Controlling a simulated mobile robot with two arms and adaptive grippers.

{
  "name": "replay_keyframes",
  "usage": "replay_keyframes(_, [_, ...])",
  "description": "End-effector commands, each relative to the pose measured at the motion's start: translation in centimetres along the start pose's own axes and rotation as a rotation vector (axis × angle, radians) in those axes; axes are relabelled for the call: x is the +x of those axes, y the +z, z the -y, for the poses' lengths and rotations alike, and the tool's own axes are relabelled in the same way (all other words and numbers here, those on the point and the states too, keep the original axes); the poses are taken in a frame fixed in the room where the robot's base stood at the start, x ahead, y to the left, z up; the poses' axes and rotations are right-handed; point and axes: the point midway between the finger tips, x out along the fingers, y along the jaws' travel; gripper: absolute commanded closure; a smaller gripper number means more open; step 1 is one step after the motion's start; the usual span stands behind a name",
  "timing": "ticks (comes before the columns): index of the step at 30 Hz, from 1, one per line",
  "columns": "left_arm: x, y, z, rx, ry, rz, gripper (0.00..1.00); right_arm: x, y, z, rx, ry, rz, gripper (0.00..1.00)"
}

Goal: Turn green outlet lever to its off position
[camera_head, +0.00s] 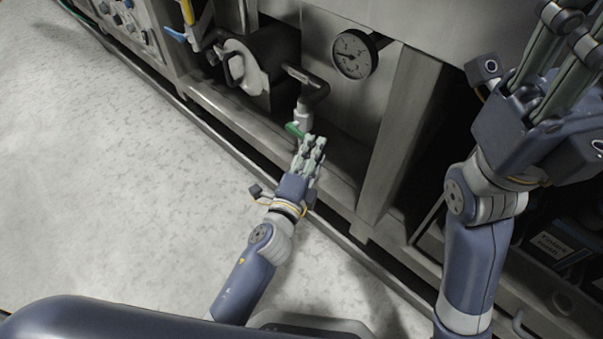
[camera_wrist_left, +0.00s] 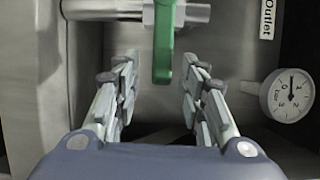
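The green outlet lever (camera_head: 293,130) sits on the valve at the lower end of a pipe in the head view. In the left wrist view the green lever (camera_wrist_left: 163,45) points down, crosswise to the metal pipe (camera_wrist_left: 110,9), near the "Outlet" label (camera_wrist_left: 267,18). My left gripper (camera_head: 313,143) is at the lever. In the wrist view its fingers (camera_wrist_left: 161,62) are spread, with the lever's end between their tips and a gap on both sides. My right gripper (camera_head: 575,25) is raised at the upper right, its fingers apart and empty, their tips partly cut off.
A round gauge (camera_head: 354,54) is on the panel right of the pipe; it also shows in the wrist view (camera_wrist_left: 290,95). A blue lever (camera_head: 176,34) and a yellow handle (camera_head: 187,12) are further left. A metal post (camera_head: 398,125) stands right of the valve. The floor (camera_head: 110,170) is clear.

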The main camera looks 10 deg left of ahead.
Motion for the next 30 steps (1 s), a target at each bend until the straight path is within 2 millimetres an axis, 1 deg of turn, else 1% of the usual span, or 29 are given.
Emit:
replay_keyframes(1, [-1.1, 0.0, -0.1, -0.001, 0.003, 0.0, 0.62, 0.0, 0.0, 0.0, 0.0, 0.0, 0.001, 0.62])
replay_keyframes(6, [-4.3, 0.0, -0.1, -0.001, 0.004, 0.001, 0.62, 0.0, 0.0, 0.0, 0.0, 0.0, 0.001, 0.62])
replay_keyframes(12, [-7.3, 0.0, -0.1, 0.0, 0.002, 0.001, 0.62, 0.0, 0.1, 0.0, 0.0, 0.0, 0.001, 0.62])
replay_keyframes(15, [-8.3, -0.1, -0.1, 0.0, 0.001, 0.0, 0.62, 0.0, 0.1, 0.0, 0.0, 0.0, 0.001, 0.62])
replay_keyframes(21, [-9.3, 0.0, 0.0, 0.001, 0.0, -0.001, 0.62, 0.0, 0.1, 0.0, 0.0, 0.0, 0.002, 0.62])
replay_keyframes(30, [-9.3, 0.0, 0.0, 0.002, -0.001, -0.001, 0.62, 0.0, 0.1, 0.0, 0.0, 0.0, 0.002, 0.62])
